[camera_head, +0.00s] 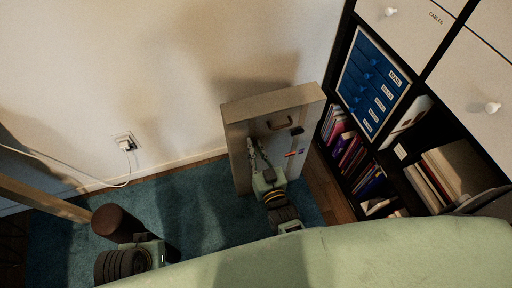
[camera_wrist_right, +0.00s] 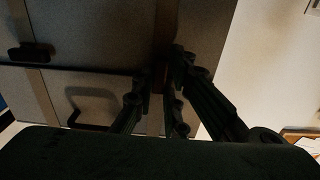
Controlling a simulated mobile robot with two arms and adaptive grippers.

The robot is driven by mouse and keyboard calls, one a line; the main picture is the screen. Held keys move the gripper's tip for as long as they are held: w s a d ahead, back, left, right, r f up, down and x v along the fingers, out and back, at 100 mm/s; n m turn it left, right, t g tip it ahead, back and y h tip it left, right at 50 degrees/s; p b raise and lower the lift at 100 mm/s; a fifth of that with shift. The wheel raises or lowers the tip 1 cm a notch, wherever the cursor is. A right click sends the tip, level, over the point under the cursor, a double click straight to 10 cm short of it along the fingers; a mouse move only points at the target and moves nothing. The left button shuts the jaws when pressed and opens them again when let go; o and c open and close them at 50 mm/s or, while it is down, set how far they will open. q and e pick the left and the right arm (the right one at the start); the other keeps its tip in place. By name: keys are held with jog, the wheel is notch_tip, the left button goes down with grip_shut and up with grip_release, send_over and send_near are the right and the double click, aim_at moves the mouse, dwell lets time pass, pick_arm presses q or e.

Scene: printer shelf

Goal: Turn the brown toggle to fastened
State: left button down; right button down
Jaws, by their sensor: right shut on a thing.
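A pale box-like unit (camera_head: 236,112) stands against the wall, its front panel carrying a brown bar handle (camera_head: 281,123) and a small dark fitting (camera_head: 297,131). In the wrist view the handle (camera_wrist_right: 84,108) and dark fitting (camera_wrist_right: 32,53) lie left of my fingers. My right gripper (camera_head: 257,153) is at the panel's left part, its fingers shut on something. In the wrist view the right fingers (camera_wrist_right: 160,88) nearly meet over the panel; the held piece, perhaps the brown toggle, is too dark to make out. My left gripper (camera_head: 150,251) is low left, its fingers hidden.
A brown cylinder (camera_head: 112,222) is near my left gripper. A wall socket (camera_head: 125,142) has a white cable. Teal carpet (camera_head: 195,200) between the arms is clear.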

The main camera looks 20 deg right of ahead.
jog(key=shift+f, duration=0.1)
dwell(0.4)
jog(key=c, duration=1.8)
grip_release()
jog(key=shift+o, duration=0.2)
jog(key=s, duration=1.2)
jog(key=shift+d, duration=0.2)
